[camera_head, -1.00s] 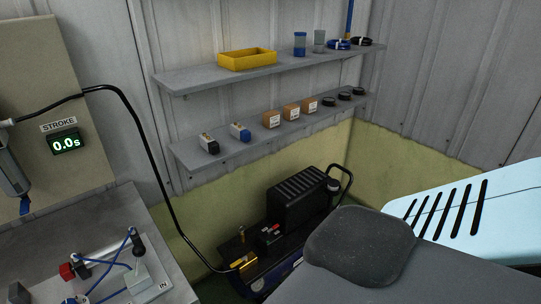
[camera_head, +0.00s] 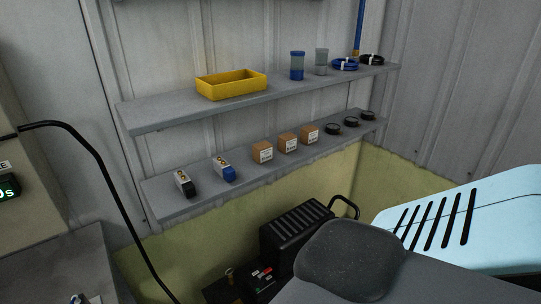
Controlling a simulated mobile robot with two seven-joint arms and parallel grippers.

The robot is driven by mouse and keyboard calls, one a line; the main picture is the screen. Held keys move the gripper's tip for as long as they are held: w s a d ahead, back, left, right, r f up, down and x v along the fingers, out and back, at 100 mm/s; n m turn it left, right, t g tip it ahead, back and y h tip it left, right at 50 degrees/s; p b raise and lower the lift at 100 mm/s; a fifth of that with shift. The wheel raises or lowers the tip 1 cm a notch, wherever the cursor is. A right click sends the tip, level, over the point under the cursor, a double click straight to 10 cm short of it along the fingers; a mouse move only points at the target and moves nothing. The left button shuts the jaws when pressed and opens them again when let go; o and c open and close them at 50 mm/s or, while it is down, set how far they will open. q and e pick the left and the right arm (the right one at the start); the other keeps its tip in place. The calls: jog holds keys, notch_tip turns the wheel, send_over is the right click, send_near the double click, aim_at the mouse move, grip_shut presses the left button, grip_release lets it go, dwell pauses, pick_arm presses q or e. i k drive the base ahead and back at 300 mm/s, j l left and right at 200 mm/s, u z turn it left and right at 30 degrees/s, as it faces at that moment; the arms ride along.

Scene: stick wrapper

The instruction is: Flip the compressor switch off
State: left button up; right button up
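The black compressor (camera_head: 296,230) stands low by the wall, with a ribbed top and a black looped handle at its right. A small control panel (camera_head: 262,274) with red and light-coloured parts sits on its front left side. The switch is too small to single out, and I cannot tell its position. The compressor's lower part is cut off by the bottom edge and partly hidden by my own grey and light-blue body parts. Neither of my grippers shows in the head view.
Two grey wall shelves run above the compressor. The upper one (camera_head: 165,117) holds a yellow bin (camera_head: 231,86), and the lower one (camera_head: 205,200) holds small boxes (camera_head: 288,143). A black hose (camera_head: 107,190) hangs at left above a grey bench (camera_head: 65,262).

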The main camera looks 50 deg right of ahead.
aim_at(269, 269)
jog(key=i+l, duration=0.1)
jog(key=l, duration=0.4)
jog(key=i+l, duration=0.1)
jog(key=l, duration=0.35)
jog(key=i+l, duration=0.1)
jog(key=l, duration=0.4)
